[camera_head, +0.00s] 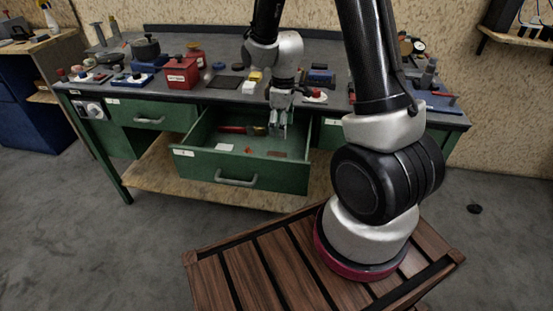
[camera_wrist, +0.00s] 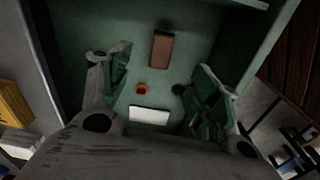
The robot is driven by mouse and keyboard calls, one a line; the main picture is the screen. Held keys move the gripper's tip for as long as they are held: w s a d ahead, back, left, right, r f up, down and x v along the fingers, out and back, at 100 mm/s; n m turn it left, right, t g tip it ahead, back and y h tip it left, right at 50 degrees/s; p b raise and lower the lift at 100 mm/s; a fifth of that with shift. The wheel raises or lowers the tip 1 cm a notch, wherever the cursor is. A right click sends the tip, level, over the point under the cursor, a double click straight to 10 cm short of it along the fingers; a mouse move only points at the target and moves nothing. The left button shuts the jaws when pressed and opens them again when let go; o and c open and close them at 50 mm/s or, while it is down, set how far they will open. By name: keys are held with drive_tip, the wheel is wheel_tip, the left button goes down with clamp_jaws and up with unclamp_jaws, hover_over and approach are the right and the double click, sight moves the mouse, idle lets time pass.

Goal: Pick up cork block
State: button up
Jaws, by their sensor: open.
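A brown rectangular block (camera_wrist: 162,52), which looks like the cork block, lies on the floor of the open green drawer (camera_head: 240,178). In the head view the brown block (camera_head: 277,154) is small, near the drawer's front right. My gripper (camera_head: 278,128) hangs over the drawer, fingers pointing down, open and empty. In the wrist view the block lies between and beyond the two spread fingers, apart from both.
Also in the drawer are a white block (camera_wrist: 149,115), a small orange-red piece (camera_wrist: 142,88) and a red-handled tool (camera_head: 238,129). The drawer walls stand close around my gripper. The workbench top (camera_head: 210,95) behind carries several items, including a red box (camera_head: 181,74).

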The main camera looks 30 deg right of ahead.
drive_tip(key=n, duration=0.1)
hover_over(277, 154)
drive_tip(key=f, duration=0.6)
drive_tip(key=shift+s+d+f, duration=0.2)
drive_tip(key=shift+s+d, duration=0.05)
drive_tip(key=shift+d, duration=0.05)
drive_tip(key=f, duration=0.7)
drive_tip(key=shift+w+a+f, duration=0.1)
drive_tip(key=shift+w+a, duration=0.1)
drive_tip(key=shift+a, duration=0.2)
drive_tip(key=c, duration=1.1)
